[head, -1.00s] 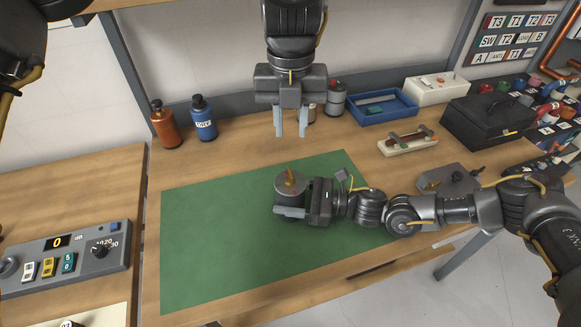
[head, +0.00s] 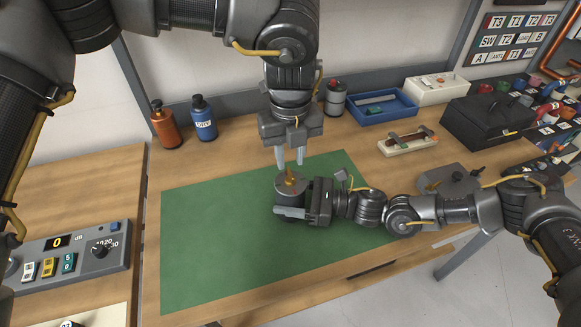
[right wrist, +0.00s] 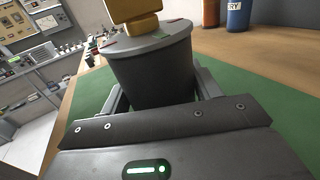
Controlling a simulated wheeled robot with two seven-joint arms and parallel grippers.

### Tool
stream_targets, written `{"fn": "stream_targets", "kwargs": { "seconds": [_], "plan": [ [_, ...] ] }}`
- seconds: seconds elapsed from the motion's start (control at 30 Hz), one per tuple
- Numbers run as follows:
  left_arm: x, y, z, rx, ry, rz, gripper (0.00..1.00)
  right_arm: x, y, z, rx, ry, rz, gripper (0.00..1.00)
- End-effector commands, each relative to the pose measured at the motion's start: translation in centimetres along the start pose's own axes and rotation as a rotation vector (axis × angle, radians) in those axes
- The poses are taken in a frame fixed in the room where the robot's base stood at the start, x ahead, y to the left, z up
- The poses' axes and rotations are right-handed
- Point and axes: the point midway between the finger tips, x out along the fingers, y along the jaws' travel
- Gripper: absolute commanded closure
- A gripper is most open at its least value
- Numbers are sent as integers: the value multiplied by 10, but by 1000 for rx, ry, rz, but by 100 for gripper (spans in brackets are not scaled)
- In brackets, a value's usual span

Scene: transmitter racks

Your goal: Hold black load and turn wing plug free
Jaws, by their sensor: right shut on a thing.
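The black load is a dark round cylinder on the green mat (head: 220,230); its grey top (head: 281,189) shows in the head view, and its dark side (right wrist: 152,75) fills the middle of the right wrist view. The brass wing plug (head: 290,178) stands on its top; its lower part (right wrist: 135,25) shows in the right wrist view. My right gripper (head: 291,211) is shut on the load, one finger on each side.
An orange bottle (head: 166,125) and a blue bottle (head: 203,118) stand behind the mat. A meter box (head: 70,258) is at the left. The mat's left part is clear.

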Motion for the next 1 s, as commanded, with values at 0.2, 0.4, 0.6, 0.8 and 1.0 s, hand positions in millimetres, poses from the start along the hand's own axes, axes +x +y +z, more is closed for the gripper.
{"fn": "stream_targets", "kwargs": {
  "seconds": [0.2,0.4,0.6,0.8,1.0],
  "plan": [
    [31,0,0,1,1,1,73,0,0,0,0,1,-1,73],
    [40,0,0,0,0,0,73,0,0,0,0,1,-1,73],
    [40,0,0,0,0,0,73,0,0,0,0,1,-1,73],
    [40,0,0,0,0,0,94,0,0,0,0,1,-1,73],
    [40,0,0,0,0,0,100,0,0,0,0,1,-1,73]
  ]
}}
